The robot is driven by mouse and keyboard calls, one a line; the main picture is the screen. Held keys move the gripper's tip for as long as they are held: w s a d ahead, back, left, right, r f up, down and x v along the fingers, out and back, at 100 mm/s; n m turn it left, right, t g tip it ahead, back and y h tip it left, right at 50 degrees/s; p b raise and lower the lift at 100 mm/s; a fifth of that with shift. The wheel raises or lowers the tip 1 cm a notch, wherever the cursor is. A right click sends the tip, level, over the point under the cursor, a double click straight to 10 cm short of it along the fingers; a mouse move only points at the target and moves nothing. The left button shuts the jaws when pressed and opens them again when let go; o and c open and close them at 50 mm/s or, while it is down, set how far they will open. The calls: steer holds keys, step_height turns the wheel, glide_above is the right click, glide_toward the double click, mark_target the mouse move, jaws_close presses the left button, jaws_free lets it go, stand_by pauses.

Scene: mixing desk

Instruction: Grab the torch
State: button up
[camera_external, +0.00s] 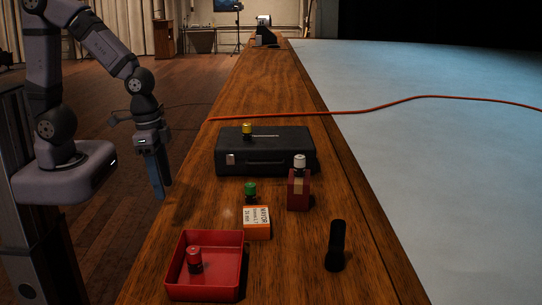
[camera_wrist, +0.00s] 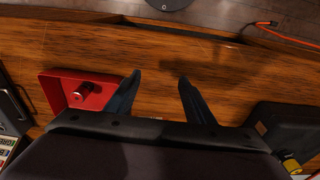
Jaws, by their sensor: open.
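The torch (camera_external: 335,246) is black and stands upright near the front right of the wooden desk top in the external view. I cannot make it out in the wrist view. My gripper (camera_external: 161,192) hangs at the left edge of the desk, pointing down, well to the left of the torch. In the wrist view its two dark fingers (camera_wrist: 158,78) are spread apart with only bare wood between them. It is open and empty.
A red tray (camera_external: 240,270) holds a red-capped canister (camera_external: 194,260). An orange and white box (camera_external: 257,231) bears a green-capped item (camera_external: 250,192). A black case (camera_external: 262,165) bears a yellow-capped item (camera_external: 247,131). A red block (camera_external: 300,200) bears a white-capped item (camera_external: 299,162). An orange cable (camera_external: 370,108) crosses behind.

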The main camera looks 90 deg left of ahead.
mark_target(333, 222)
steer(key=w+d+f+t+b, duration=0.1)
steer(key=w+t+b, duration=0.1)
steer(key=w, duration=0.5)
steer(key=w+d+f+t+b, duration=0.1)
steer(key=w+d+t+b, duration=0.1)
steer(key=w, duration=0.6)
steer(key=w+d+f+m+t+h+b, duration=0.1)
steer(key=w+d+t+b, duration=0.1)
steer(key=w, duration=0.6)
steer(key=shift+d+t+b, duration=0.15)
steer(key=shift+t+b, duration=0.25)
steer(key=shift+b, duration=0.25)
steer(key=w+d+r+t+h+b, duration=0.1)
steer(key=w+d+r+t+b, duration=0.1)
steer(key=w, duration=0.3)
steer(key=w+d+r+m+t+h+b, duration=0.1)
steer(key=w+d+r+t+b, duration=0.1)
steer(key=w+d+t+b, duration=0.1)
steer(key=w+d+r+t+h+b, duration=0.1)
steer(key=w+d+t, duration=0.3)
steer(key=w, duration=0.5)
steer(key=shift+w+d+r+m+h+b, duration=0.1)
steer(key=shift+d+r+m+h+b, duration=0.15)
steer(key=shift+d+b, duration=0.2)
steer(key=shift+w+d+r+m+h+b, duration=0.1)
steer(key=shift+d+r+m+b, duration=0.05)
steer(key=shift+d+r+b, duration=0.25)
steer(key=shift+d+r, duration=0.2)
steer(key=shift+f, duration=2.9)
steer(key=shift+f, duration=0.15)
